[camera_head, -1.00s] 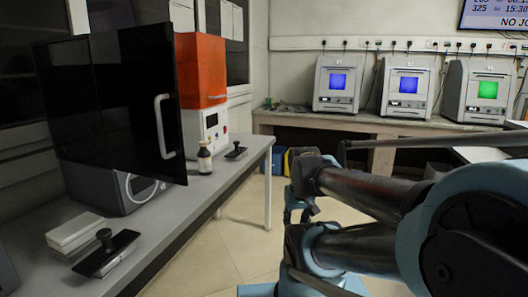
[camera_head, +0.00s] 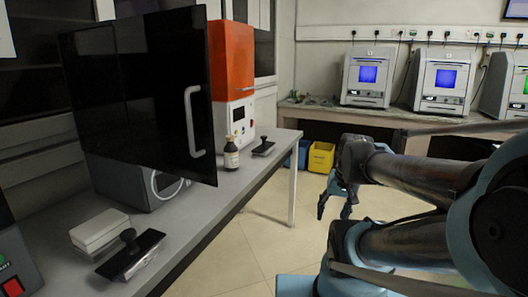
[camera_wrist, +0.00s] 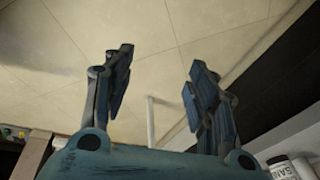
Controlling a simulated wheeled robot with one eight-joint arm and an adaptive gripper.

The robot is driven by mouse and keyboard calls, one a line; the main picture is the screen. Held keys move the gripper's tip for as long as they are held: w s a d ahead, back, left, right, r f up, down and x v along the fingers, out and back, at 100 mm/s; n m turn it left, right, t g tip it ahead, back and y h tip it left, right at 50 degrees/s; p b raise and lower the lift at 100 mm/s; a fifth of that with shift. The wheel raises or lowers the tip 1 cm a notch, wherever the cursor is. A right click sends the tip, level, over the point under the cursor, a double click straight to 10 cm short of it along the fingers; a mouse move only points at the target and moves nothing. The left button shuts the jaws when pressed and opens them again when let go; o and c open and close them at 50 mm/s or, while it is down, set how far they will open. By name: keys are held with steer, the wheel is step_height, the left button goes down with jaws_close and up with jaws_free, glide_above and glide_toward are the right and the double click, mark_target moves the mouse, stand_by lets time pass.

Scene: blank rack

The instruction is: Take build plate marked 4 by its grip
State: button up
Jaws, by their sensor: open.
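Two dark flat plates with a raised black grip, which look like build plates, lie on the grey bench. The near plate (camera_head: 148,246) is at the front beside a white box stack, its knob grip upright. The far plate (camera_head: 264,149) lies near the bench's far end, beside a brown bottle. No number is readable on either, so I cannot tell which is marked 4. My gripper (camera_head: 336,208) hangs over the floor, right of the bench, apart from both plates. In the wrist view my gripper (camera_wrist: 160,62) is open and empty, with floor tiles between its fingers.
A black-doored cabinet (camera_head: 135,95) with its handle overhangs the bench (camera_head: 205,188). The brown bottle (camera_head: 231,154) and orange-and-white machine (camera_head: 231,60) stand at its far end. A yellow bin (camera_head: 321,157) sits beneath the back bench. The floor between benches is clear.

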steer(key=w+a+r+m+t+y, duration=0.1)
steer(key=w+a+r+m+y, duration=0.2)
steer(key=w, duration=0.4)
steer(key=w+a+r+m+y, duration=0.1)
steer(key=w+a+m+y, duration=0.1)
steer(key=w+a+m, duration=0.35)
steer(key=w+a+r+m+t+y, duration=0.1)
steer(key=w+a+r+m+y, duration=0.15)
steer(key=w, duration=0.65)
steer(key=m+t+y, duration=0.5)
steer(key=m+y, duration=0.2)
steer(key=m, duration=0.5)
glide_toward(268, 147)
steer(key=shift+h, duration=0.25)
steer(key=w+a+r, duration=0.1)
steer(key=a, duration=0.1)
steer(key=w+a+r, duration=0.1)
steer(key=w+r, duration=0.1)
steer(key=shift+a, duration=0.4)
steer(key=shift+s+a+x, duration=0.1)
steer(key=shift+s+x, duration=0.1)
steer(key=shift+x, duration=0.9)
steer(key=shift+s+a+x, duration=0.1)
steer(key=shift+s+x, duration=0.05)
steer(key=shift+x, duration=0.95)
steer(key=shift+w+a+r, duration=0.1)
steer(key=shift+w+a, duration=0.2)
steer(key=shift+a, duration=0.05)
steer(key=shift+c, duration=0.6)
